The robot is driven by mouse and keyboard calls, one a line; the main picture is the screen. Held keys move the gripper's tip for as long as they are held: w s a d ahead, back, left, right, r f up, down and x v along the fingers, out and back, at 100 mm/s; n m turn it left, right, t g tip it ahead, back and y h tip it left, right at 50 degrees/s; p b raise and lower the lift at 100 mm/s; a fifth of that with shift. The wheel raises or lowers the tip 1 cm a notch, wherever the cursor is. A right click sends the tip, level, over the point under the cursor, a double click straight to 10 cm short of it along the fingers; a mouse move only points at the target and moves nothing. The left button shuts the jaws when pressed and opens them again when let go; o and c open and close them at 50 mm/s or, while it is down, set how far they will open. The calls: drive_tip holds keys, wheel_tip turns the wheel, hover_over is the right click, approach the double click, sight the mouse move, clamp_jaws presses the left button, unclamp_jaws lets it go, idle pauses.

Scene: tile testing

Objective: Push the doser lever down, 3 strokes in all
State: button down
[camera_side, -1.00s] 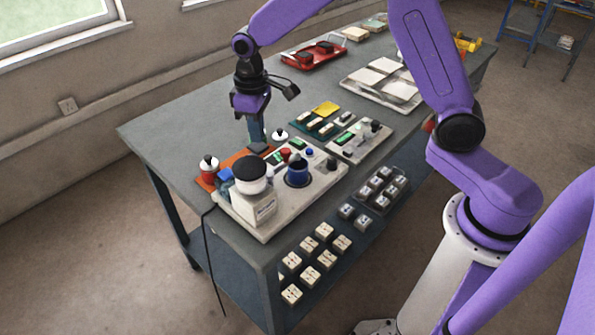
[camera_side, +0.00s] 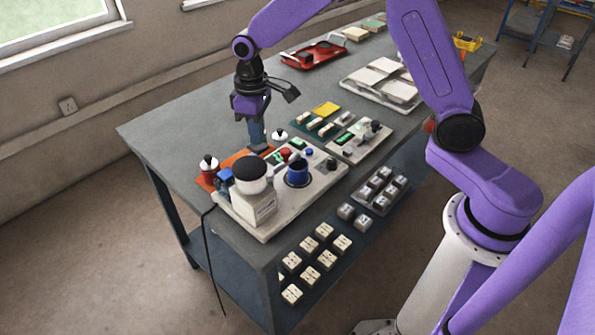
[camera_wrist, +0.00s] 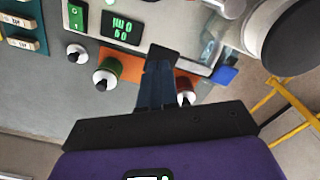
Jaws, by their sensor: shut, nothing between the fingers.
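The doser (camera_side: 262,208) is a pale body with a round black top, at the near left of a light base plate on the bench. Its pale side and dark top show at the upper right in the wrist view (camera_wrist: 300,38). A small blue piece (camera_side: 224,175) sits at its left side; I cannot tell whether this is the lever. My gripper (camera_side: 258,143) points down, shut and empty, behind the doser and apart from its black top. Its dark tips also show in the wrist view (camera_wrist: 162,55). I cannot tell whether they touch anything below.
A dark blue cup (camera_side: 298,172) stands right of the doser. A red jar with a white cap (camera_side: 209,165) stands on an orange mat to the left. A green jar (camera_wrist: 107,72) is near my fingers. The bench's left part (camera_side: 170,135) is clear.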

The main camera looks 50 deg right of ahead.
drive_tip(key=shift+f, duration=1.4)
drive_tip(key=shift+r, duration=1.65)
drive_tip(key=shift+f, duration=1.6)
drive_tip(key=shift+r, duration=1.6)
drive_tip(key=shift+f, duration=0.15)
